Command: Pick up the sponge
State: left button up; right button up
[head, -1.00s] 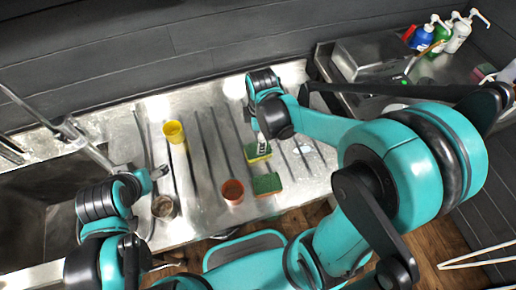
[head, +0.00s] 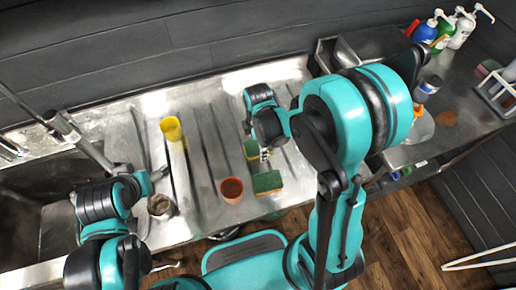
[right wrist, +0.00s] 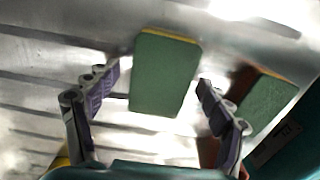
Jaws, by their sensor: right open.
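One green sponge with a yellow layer (head: 250,150) lies on the steel drainboard, partly hidden by my right arm. In the right wrist view this green sponge (right wrist: 165,75) lies ahead, between the fingers of my right gripper (right wrist: 158,84). The fingers are apart and I see no contact. My right gripper (head: 265,154) also shows in the head view, above the drainboard beside that sponge. A second green sponge (head: 267,182) lies nearer, right of an orange-brown cup; it shows at the right in the wrist view (right wrist: 265,103). My left gripper (head: 157,174) is at the left; its fingers are unclear.
The orange-brown cup (head: 231,190) stands beside the second sponge. A yellow cup (head: 172,130) stands farther back, and a glass (head: 160,206) near my left gripper. A sink (head: 40,225) is at left. Pump bottles (head: 440,33) and a wire caddy (head: 497,95) stand at right.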

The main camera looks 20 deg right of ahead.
aim_at(258, 146)
jog(key=shift+r, duration=0.1)
jog(key=c, duration=0.8)
jog(key=shift+r, duration=0.1)
jog(key=shift+r, duration=0.25)
notch_tip(258, 146, up, 4)
jog(key=shift+r+p, duration=0.1)
jog(key=shift+p, duration=1.1)
jog(key=s+d+r+p, duration=0.1)
jog(key=s+d+r, duration=0.1)
jog(key=s, duration=0.1)
jog(key=s+d+r+p, duration=0.1)
jog(key=s+d+r, duration=0.1)
jog(key=s+d, duration=0.1)
jog(key=s+d+r+p, duration=0.1)
jog(key=s+d+r, duration=0.1)
jog(key=s, duration=0.1)
jog(key=shift+d, duration=0.2)
jog(key=shift+o, duration=0.2)
